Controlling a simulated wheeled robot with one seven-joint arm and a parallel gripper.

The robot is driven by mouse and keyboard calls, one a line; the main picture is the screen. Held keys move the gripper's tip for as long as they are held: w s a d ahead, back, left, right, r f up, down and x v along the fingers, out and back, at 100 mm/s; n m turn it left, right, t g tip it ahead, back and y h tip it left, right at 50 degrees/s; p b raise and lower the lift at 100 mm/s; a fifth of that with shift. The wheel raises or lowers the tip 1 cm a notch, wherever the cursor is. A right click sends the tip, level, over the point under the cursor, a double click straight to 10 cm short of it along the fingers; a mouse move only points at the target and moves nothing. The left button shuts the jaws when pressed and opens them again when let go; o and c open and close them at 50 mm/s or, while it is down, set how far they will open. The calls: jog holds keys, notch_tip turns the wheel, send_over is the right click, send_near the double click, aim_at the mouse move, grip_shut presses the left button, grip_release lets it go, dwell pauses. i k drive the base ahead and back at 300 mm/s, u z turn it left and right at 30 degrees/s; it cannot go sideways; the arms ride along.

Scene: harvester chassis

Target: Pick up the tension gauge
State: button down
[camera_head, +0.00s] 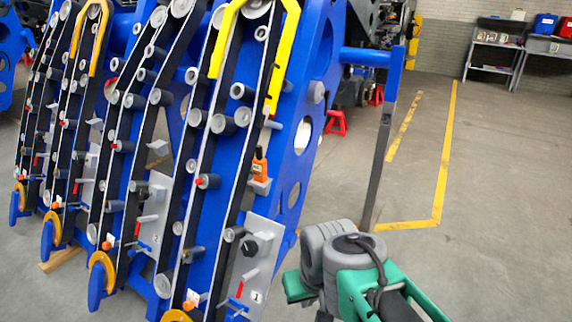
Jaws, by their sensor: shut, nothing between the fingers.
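An orange tool with a dark top, which looks like the tension gauge (260,166), stands upright on a small grey bracket (260,186) at the right side of the nearest blue chassis panel. It is small in the view, and its face cannot be read. My green and grey arm reaches in from the bottom right, below and to the right of the gauge, and is clearly apart from it. The fingers of my gripper cannot be made out in this view.
The blue harvester chassis (305,100) with belts and rollers fills the left and middle. A blue arm with a dark hanging bar (378,160) juts out right of the gauge. Grey floor (500,200) with yellow lines is open at right; shelves (492,55) stand at the back.

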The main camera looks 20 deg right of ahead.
aim_at(260, 173)
jog(key=u, duration=4.6)
jog(key=k, duration=2.85)
jog(key=z, duration=0.4)
